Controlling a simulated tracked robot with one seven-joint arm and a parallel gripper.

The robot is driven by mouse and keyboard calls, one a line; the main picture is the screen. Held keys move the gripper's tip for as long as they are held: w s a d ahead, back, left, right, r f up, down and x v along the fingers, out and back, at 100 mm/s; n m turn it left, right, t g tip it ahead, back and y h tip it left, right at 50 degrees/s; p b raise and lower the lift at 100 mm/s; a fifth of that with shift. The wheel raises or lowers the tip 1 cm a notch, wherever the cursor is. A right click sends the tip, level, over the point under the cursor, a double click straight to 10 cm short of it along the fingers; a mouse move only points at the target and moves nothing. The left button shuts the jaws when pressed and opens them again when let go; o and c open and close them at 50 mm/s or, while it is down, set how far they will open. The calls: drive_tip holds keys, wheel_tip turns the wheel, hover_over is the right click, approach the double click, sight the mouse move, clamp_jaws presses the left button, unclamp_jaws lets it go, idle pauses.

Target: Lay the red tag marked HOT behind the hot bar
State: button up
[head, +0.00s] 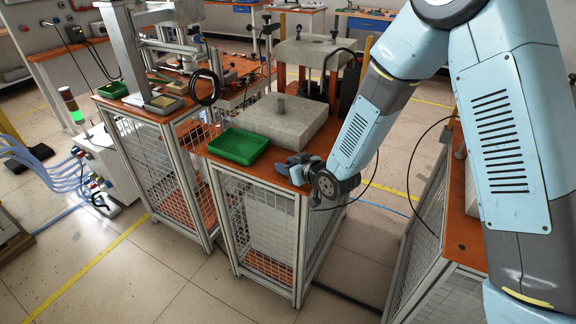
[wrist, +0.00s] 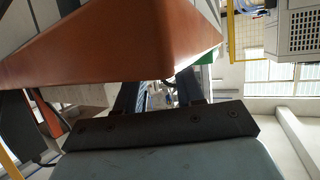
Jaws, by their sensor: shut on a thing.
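My gripper (head: 293,166) is low at the front right corner of the middle bench's orange top (head: 217,152), right of the green tray (head: 238,146). In the wrist view its two dark fingers (wrist: 160,92) stand apart, with the orange surface close beside them. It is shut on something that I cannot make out. The red tag marked HOT cannot be made out in either view. I cannot tell whether this is the hot bar.
A press frame (head: 314,52) with posts stands behind the block. An orange-topped bench (head: 457,235) is at right. Floor shows between the benches.

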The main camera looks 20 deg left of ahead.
drive_tip(key=shift+f, duration=0.1)
drive_tip(key=o, duration=1)
drive_tip(key=v, duration=1.2)
drive_tip(key=w+d+r+m+t+h, duration=0.1)
drive_tip(key=w+d+r+m+h, duration=0.15)
drive_tip(key=d+r, duration=0.4)
drive_tip(key=w+d+r+m+t+h, duration=0.1)
drive_tip(key=w+d+r+h, duration=0.15)
drive_tip(key=d, duration=0.65)
drive_tip(key=w+d+r+m+t+h, duration=0.1)
drive_tip(key=d+r+m+h, duration=0.15)
drive_tip(key=d+r, duration=0.45)
drive_tip(key=s+d+r+m+g+h, duration=0.1)
drive_tip(key=s+d+r+m, duration=0.1)
drive_tip(key=s+d, duration=0.4)
drive_tip(key=s+d+r+m+g+h, duration=0.1)
drive_tip(key=s+d+r+m+h, duration=0.1)
drive_tip(key=s+d+r, duration=0.2)
drive_tip(key=s+d+r+m+g+h, duration=0.1)
drive_tip(key=s+d+r+m, duration=0.1)
drive_tip(key=s+d, duration=0.6)
drive_tip(key=shift+s+d+r+m+h, duration=0.3)
drive_tip(key=shift+s+r, duration=0.35)
drive_tip(key=shift+s, duration=0.15)
